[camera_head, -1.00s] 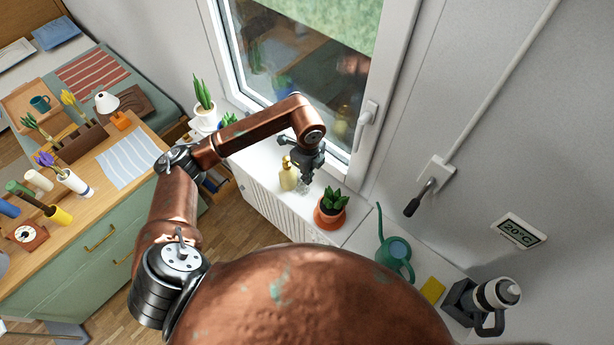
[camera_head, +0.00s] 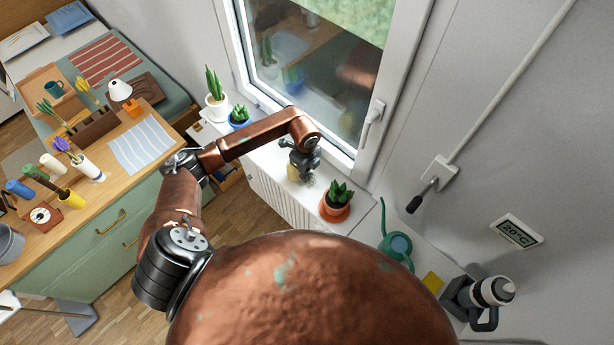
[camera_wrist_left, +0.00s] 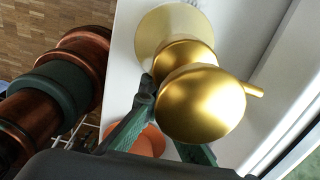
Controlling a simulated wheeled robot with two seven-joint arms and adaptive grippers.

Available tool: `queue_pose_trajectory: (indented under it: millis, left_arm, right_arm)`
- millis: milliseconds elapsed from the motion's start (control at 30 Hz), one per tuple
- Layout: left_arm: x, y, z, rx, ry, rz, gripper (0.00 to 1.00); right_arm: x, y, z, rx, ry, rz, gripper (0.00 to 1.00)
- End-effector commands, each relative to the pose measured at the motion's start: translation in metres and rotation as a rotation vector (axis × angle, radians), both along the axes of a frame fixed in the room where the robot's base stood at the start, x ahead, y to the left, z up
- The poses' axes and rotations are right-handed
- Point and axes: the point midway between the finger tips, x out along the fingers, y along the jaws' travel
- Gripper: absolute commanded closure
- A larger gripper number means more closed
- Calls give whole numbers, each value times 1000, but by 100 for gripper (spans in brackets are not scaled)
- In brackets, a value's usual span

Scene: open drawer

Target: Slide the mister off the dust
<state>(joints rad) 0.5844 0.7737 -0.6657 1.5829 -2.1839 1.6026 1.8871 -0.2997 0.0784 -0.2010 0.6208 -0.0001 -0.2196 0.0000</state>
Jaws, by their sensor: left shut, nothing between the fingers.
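The mister (camera_head: 293,173) is a yellow-gold bottle on the white sill, partly hidden by my left gripper in the head view. In the left wrist view the mister (camera_wrist_left: 200,100) shows as a shiny gold round top with a short spout pointing right, above a paler round base. My left gripper (camera_head: 305,168) is shut and empty, right beside the mister. Its dark green fingers reach under the mister's top in the wrist view; whether they touch it I cannot tell. My right gripper is not in view.
A terracotta pot with a succulent (camera_head: 337,204) stands close to the right of the mister. A blue pot (camera_head: 239,119) and a white pot (camera_head: 216,107) stand further left. A green watering can (camera_head: 397,248) is to the right. The window (camera_head: 366,150) borders the sill.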

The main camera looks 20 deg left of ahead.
Motion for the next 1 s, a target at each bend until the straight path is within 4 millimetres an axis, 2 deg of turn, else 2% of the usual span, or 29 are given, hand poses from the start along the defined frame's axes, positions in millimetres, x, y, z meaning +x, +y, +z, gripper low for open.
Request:
queue_pose_trajectory:
  millis: [167,267,600,700,833,1000]
  left_arm:
    - [0,2,0,1,0,1,100]
    - [4,14,-2,5,-1,4,100]
    - [33,103,-4,6,0,6,100]
    - [39,120,-3,4,0,3,100]
    - [43,129,-1,1,1,1,100]
    - [43,131,1,1,0,0,100]
  right_arm:
    - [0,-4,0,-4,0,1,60]
    - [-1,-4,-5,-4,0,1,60]
    - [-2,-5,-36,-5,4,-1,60]
    - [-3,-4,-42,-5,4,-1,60]
    - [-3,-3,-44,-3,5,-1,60]
    - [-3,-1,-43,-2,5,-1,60]
